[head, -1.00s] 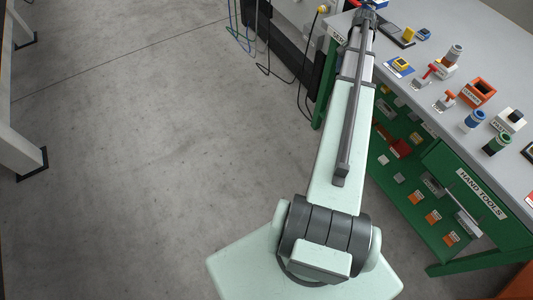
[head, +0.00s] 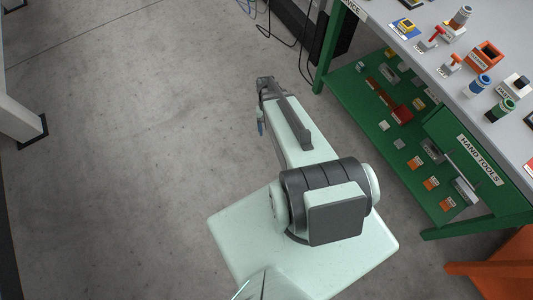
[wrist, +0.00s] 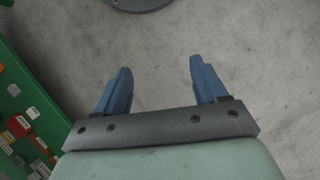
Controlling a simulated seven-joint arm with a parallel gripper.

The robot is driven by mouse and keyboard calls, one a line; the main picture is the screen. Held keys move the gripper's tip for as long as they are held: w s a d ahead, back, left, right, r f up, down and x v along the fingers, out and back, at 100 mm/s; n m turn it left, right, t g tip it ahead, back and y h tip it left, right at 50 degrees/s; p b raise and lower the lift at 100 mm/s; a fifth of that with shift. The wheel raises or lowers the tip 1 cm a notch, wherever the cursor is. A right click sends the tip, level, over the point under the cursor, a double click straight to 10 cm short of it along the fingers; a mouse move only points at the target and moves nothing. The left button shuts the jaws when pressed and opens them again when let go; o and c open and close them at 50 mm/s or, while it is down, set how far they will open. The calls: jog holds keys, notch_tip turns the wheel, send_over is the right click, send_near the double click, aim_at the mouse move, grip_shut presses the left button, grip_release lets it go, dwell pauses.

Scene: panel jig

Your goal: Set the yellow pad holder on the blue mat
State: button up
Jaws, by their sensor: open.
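The yellow pad holder (head: 407,25) is small and sits on the blue mat (head: 396,22) at the bench's near-left edge in the head view. The mat's blue shows around it, and a white label lies just in front. My gripper (wrist: 160,73) is open in the wrist view, with two blue fingers apart and nothing between them. In the head view my gripper (head: 261,127) hangs over bare floor, well left of the bench and apart from the holder and mat. The wrist view shows neither holder nor mat.
The grey bench top (head: 425,68) carries several labelled items, among them an orange box (head: 485,55) and a blue cylinder (head: 480,85). Below is a green shelf (head: 350,85) with loose parts; it also edges the wrist view at left. Open concrete floor (head: 130,150) lies left.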

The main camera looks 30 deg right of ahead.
jog(key=s+a+f+n+g, duration=0.1)
jog(key=s+a+f+n, duration=0.1)
jog(key=s+a, duration=0.4)
jog(key=s+a+f+n+g+h, duration=0.1)
jog(key=s+a+f+n, duration=0.2)
jog(key=s, duration=0.9)
jog(key=a+f, duration=0.1)
jog(key=a, duration=0.2)
jog(key=shift+s+a, duration=0.25)
jog(key=shift+s, duration=0.1)
